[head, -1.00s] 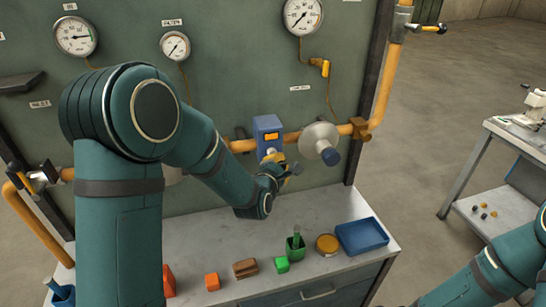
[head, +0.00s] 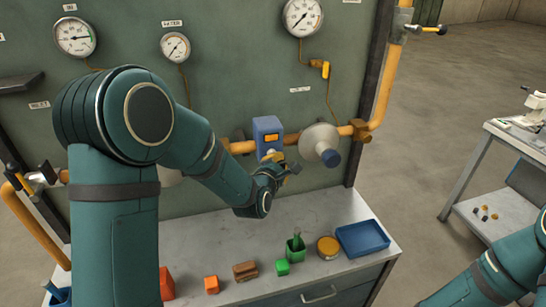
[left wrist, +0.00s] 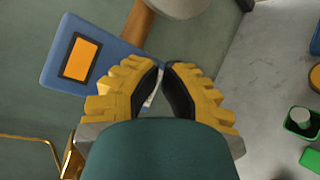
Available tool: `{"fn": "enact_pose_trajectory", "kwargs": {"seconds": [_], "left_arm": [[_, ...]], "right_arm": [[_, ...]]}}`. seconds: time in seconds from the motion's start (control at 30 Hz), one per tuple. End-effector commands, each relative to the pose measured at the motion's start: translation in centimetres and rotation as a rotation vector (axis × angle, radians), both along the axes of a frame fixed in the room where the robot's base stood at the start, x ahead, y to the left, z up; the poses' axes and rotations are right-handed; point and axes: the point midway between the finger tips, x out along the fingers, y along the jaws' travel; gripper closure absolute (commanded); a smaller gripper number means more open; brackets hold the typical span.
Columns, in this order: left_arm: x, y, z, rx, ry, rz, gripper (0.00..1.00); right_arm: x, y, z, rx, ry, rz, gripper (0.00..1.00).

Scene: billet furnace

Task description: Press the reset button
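A blue box (head: 267,128) with an orange display sits on the orange pipe against the green panel. A small pale part (head: 270,154) shows on its lower face, close to my gripper; I cannot tell for certain if it is the reset button. The box also shows in the left wrist view (left wrist: 112,70), just ahead and left of the fingers. My left gripper (head: 284,167) is just below the box; its yellow fingers with black pads (left wrist: 161,68) are brought together with nothing clearly between them. Contact with the box cannot be told. My right gripper is out of view.
A round grey valve body (head: 320,143) with a blue end is right of the box. Below, the bench (head: 310,212) carries a blue tray (head: 362,238), a yellow-topped round tin (head: 328,248), a green cup (head: 296,250) and several blocks. Gauges hang above.

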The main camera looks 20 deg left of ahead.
Motion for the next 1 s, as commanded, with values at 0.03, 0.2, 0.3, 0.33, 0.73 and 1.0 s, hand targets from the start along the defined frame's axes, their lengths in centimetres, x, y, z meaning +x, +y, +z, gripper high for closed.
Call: {"fn": "enact_pose_trajectory", "kwargs": {"seconds": [0.03, 0.2, 0.3, 0.33, 0.73, 1.0], "left_arm": [[0.06, 0.06, -0.01, 0.000, -0.001, 0.000, 1.00], [0.21, 0.16, -0.02, 0.000, 0.000, 0.000, 1.00], [0.30, 0.22, -0.02, 0.000, 0.000, 0.000, 1.00], [0.32, 0.24, -0.03, 0.000, 0.000, 0.000, 1.00], [0.52, 0.40, 0.02, 0.000, 0.000, 0.001, 1.00], [0.17, 0.18, -0.07, -0.001, 0.000, 0.002, 1.00]], "right_arm": [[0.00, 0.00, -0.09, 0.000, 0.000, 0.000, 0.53], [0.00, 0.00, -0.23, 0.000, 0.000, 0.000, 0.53], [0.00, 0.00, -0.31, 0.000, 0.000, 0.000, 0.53], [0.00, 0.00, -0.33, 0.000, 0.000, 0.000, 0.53], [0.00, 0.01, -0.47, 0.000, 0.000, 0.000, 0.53], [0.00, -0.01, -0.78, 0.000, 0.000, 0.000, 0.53]]}}
